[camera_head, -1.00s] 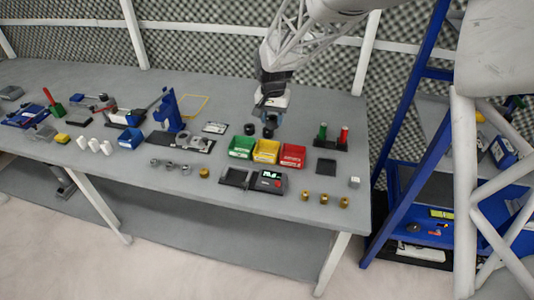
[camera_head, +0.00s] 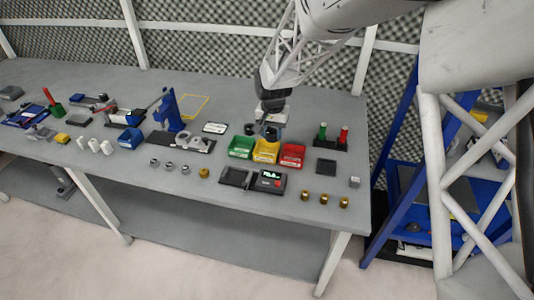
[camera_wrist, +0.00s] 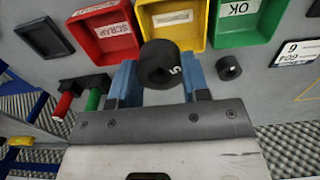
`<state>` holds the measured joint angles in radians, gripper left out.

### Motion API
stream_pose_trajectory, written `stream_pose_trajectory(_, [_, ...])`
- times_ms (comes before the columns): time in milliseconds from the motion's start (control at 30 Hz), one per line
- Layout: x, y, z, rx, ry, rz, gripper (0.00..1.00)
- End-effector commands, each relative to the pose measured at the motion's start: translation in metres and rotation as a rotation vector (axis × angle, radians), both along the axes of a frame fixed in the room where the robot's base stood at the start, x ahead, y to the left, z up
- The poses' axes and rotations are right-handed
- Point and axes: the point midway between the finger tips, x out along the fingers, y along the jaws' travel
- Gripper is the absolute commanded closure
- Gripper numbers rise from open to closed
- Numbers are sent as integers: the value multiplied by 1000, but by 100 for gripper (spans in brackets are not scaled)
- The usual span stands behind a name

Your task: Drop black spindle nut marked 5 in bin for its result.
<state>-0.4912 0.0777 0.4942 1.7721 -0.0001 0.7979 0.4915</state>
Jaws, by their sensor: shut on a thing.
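My gripper (camera_wrist: 158,82) is shut on the black spindle nut marked 5 (camera_wrist: 159,63), with a blue finger on each side; a white 5 shows on its face. In the wrist view the nut overlaps the edge of the yellow bin (camera_wrist: 197,45); its height is hard to judge. The red bin (camera_wrist: 124,43) is labelled SCRAP and the green bin (camera_wrist: 228,38) OK; the yellow label is not readable. In the head view, my gripper (camera_head: 270,131) is just behind the yellow bin (camera_head: 265,152), between the green bin (camera_head: 240,148) and red bin (camera_head: 292,155).
Another black nut (camera_wrist: 229,67) stands on the bench beside my gripper. A stand with green and red posts (camera_head: 332,138) is to the right. A scale (camera_head: 269,181) and brass nuts (camera_head: 324,198) lie in front.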

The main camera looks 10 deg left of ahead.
Motion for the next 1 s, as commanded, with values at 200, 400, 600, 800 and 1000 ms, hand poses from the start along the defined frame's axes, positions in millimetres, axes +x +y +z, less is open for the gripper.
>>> stream_pose_trajectory(200, [0, 0, 0, 0, 0, 0, 47])
stream_pose_trajectory(400, [0, 0, 0, 0, 0, 0, 28])
stream_pose_trajectory(600, [0, 0, 0, 0, 0, 0, 28])
stream_pose_trajectory(800, [1, 0, 8, 1, -2, 0, 28])
stream_pose_trajectory(1000, [1, 0, 28, 1, -2, 0, 28])
